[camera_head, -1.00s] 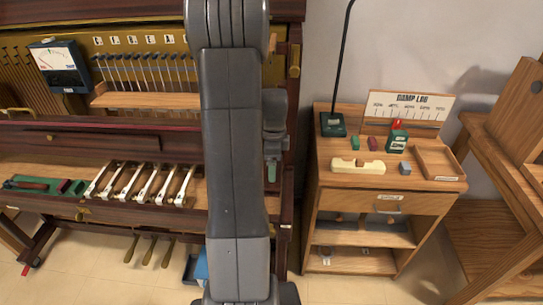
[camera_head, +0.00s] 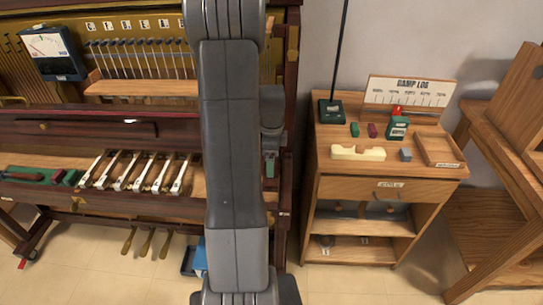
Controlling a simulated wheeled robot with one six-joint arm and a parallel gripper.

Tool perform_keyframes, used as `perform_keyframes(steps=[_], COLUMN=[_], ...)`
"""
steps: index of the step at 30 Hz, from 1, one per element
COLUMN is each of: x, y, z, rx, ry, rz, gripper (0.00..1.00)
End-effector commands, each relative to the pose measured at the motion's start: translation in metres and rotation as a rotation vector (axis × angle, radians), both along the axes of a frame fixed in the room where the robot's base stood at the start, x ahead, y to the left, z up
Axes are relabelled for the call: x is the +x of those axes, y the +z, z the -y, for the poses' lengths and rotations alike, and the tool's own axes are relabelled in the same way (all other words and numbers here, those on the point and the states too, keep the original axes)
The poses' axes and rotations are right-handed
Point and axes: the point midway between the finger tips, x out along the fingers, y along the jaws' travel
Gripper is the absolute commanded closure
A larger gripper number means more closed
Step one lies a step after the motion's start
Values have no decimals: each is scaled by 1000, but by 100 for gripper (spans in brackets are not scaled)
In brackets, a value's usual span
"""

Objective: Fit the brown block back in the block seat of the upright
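The upright (camera_head: 100,130) is the dark-red piano at the left, with several white keys (camera_head: 140,172) in its open key bed. I cannot make out the block seat. No block is clearly brown; a small dark-red block (camera_head: 372,130) lies on the side cabinet, and another small dark-red piece (camera_head: 57,177) lies at the left end of the key bed. My arm stands across the middle and hides part of the piano. The end of my arm, with my gripper (camera_head: 270,165), shows partly at the arm's right side, in front of the piano's right end. Its fingers are too small to read.
The cabinet (camera_head: 340,190) at right carries a green block (camera_head: 354,130), a cream notched block (camera_head: 358,153), a grey cube (camera_head: 405,155), a green box (camera_head: 397,127) and a wooden tray (camera_head: 457,150). A wooden frame (camera_head: 500,150) stands further right. Floor shows between piano and cabinet.

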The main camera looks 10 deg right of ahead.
Motion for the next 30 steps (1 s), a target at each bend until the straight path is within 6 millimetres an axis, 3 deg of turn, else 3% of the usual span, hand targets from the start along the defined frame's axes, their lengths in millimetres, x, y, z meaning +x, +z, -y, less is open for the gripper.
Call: perform_keyframes(steps=[30], x=[0], y=[-53], z=[0], rx=[0], ry=[0], rz=[0], gripper=[54])
